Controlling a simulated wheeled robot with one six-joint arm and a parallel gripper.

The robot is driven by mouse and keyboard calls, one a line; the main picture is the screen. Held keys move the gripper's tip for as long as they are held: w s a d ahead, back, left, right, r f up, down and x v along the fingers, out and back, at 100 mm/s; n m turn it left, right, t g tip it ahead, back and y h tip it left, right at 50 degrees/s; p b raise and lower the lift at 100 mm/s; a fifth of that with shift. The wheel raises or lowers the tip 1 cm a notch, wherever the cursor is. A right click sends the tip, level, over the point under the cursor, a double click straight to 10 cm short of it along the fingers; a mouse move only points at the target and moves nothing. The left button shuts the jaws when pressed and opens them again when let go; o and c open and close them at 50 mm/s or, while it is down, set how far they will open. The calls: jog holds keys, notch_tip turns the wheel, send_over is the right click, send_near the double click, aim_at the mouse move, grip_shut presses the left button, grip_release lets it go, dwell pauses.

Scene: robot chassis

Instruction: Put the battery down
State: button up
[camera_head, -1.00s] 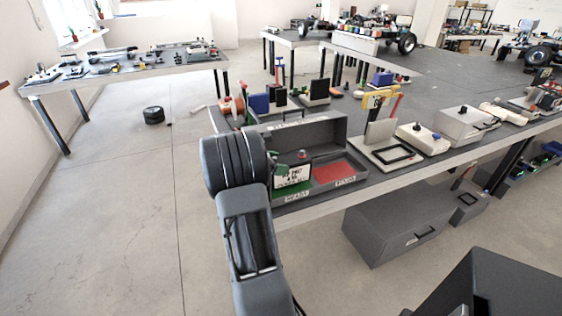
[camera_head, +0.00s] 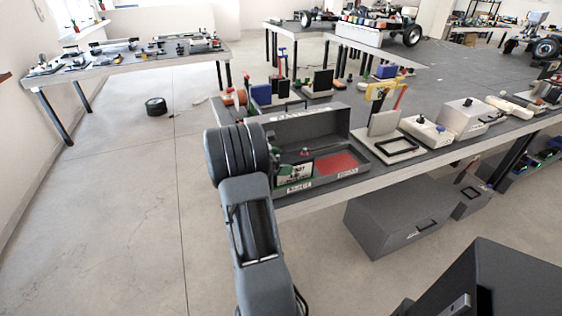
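The battery (camera_head: 296,173) is a small block with a white, dark-lettered label and a red cap on top. It shows in the left part of an open grey case (camera_head: 345,131), over the green-marked side, with its lower part behind the case's front wall. Whether it rests on the case floor I cannot tell. The red pad (camera_head: 338,163) in the right part is bare. My arm reaches up from the bottom and covers the case's left end. My gripper is hidden behind the arm, so its hold on the battery does not show.
The case stands near the front edge of a long grey table. To its right are a device with a square frame (camera_head: 394,149) and white boxes (camera_head: 468,117). Blue and dark holders stand behind. A grey cabinet (camera_head: 393,216) is under the table. The floor at left is mostly clear.

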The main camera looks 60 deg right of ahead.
jog(key=shift+r, duration=0.15)
jog(key=shift+w+a+r, duration=0.15)
jog(key=shift+a, duration=0.05)
jog(key=v, duration=1.1)
jog(key=s+a+m+t+y, duration=0.3)
jog(key=a+m+t+y, duration=0.2)
jog(key=a, duration=1.2)
jog(key=s+a+m+t+y, duration=0.4)
jog(key=a+m+t+y, duration=0.2)
jog(key=a, duration=1.1)
jog(key=shift+a+f+p, duration=0.2)
jog(key=shift+a+p, duration=0.2)
